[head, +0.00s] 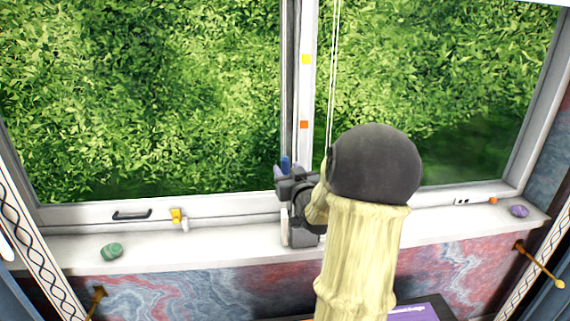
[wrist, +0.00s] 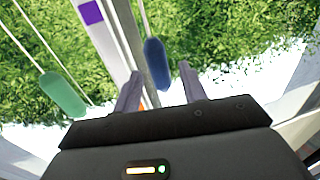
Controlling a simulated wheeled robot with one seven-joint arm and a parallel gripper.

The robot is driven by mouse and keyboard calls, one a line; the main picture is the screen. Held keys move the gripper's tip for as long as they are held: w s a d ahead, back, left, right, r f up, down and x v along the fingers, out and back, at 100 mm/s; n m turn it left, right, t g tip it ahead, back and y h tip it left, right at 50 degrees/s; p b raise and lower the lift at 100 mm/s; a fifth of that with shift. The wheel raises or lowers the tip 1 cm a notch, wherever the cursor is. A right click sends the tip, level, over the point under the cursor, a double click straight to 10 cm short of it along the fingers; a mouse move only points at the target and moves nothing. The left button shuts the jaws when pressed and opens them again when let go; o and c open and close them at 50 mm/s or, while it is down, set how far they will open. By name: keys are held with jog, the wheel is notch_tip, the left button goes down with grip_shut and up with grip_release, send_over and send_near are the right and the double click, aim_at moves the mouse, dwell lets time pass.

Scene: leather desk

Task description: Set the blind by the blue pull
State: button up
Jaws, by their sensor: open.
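The blue pull (wrist: 157,64) hangs on a thin cord in the wrist view, beside the window's middle post. My gripper (wrist: 160,90) is open, with one finger on either side of the line below the pull. The pull appears just beyond the fingertips, and I cannot tell whether it is between them in depth. In the head view a small blue piece (head: 285,162) shows at my gripper (head: 283,172), and my arm hides much there. A green pull (wrist: 63,95) hangs on cords to the left in the wrist view. The blind itself is not clearly visible.
The middle post carries a yellow marker (head: 306,59), an orange marker (head: 304,125) and a purple marker (wrist: 91,12). A green stone (head: 111,251) and a purple stone (head: 519,211) lie on the white sill (head: 200,248). A dark handle (head: 132,215) is on the left frame.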

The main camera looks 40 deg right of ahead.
jog(key=shift+x, duration=1.45)
grip_shut()
notch_tip(320, 180, up, 28)
jog(key=p, duration=1.6)
jog(key=shift+f, duration=0.15)
grip_release()
jog(key=shift+s+f, duration=0.1)
jog(key=shift+s, duration=0.05)
